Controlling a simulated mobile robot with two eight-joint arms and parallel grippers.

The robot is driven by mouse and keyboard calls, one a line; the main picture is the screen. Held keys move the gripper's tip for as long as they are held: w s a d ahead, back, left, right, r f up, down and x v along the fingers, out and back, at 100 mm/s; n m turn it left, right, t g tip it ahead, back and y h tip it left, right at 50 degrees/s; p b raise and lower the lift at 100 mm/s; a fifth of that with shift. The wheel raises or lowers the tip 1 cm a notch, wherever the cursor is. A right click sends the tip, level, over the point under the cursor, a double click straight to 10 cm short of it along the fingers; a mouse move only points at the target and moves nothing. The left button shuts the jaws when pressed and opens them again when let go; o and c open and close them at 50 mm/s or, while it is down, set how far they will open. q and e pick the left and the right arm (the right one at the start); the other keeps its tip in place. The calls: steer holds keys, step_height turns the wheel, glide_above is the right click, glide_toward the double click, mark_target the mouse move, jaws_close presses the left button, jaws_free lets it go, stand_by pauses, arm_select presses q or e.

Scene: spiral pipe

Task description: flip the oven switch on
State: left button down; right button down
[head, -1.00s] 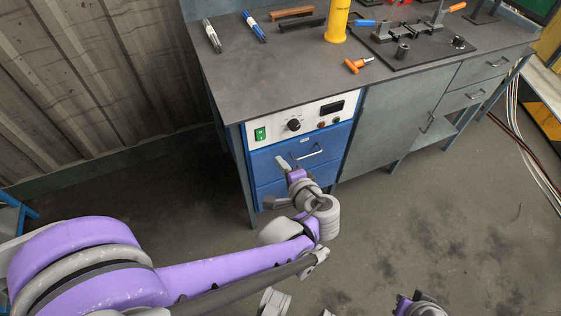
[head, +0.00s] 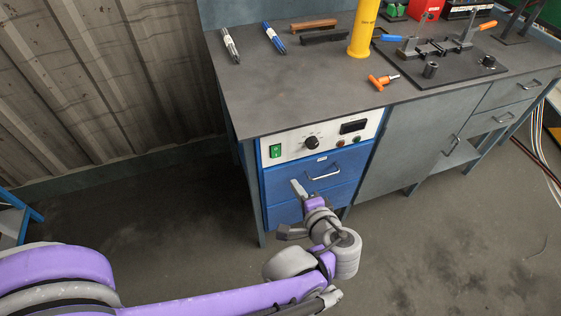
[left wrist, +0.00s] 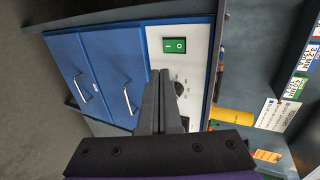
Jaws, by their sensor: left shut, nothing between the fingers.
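The green oven switch (head: 276,151) sits at the left end of the white control panel (head: 297,146) on the blue oven (head: 281,190), under the bench top. It also shows in the left wrist view (left wrist: 174,45), upper middle. My left gripper (head: 297,188) is in front of the blue drawers, below the switch and apart from it in the picture. In the left wrist view its fingers (left wrist: 160,77) are shut and empty, pointing at the panel and covering part of it near the black knob (left wrist: 179,89). My right gripper is not in view.
Drawer handles (head: 324,174) stick out of the oven front close to my left gripper. Above is the grey bench top (head: 290,90) with a yellow cylinder (head: 363,30), markers and an orange-handled tool (head: 380,82). A corrugated wall (head: 100,80) stands at left; the floor in front is free.

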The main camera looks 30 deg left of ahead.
mark_target(276, 153)
arm_select(q)
steer(key=shift+w+r+b+x, duration=0.15)
steer(key=shift+b+x, duration=0.35)
steer(key=shift+x, duration=1.65)
steer(key=shift+r+b+x, duration=0.2)
steer(key=shift+b+x, duration=0.35)
steer(key=shift+x, duration=1.65)
steer(key=shift+w+r+b+x, duration=0.15)
steer(key=shift+b+x, duration=0.35)
steer(key=shift+x, duration=1.65)
steer(key=shift+s+a, duration=0.1)
steer(key=shift+a, duration=0.15)
steer(key=shift+r+p, duration=0.7)
steer(key=shift+r, duration=0.15)
steer(key=shift+f, duration=0.1)
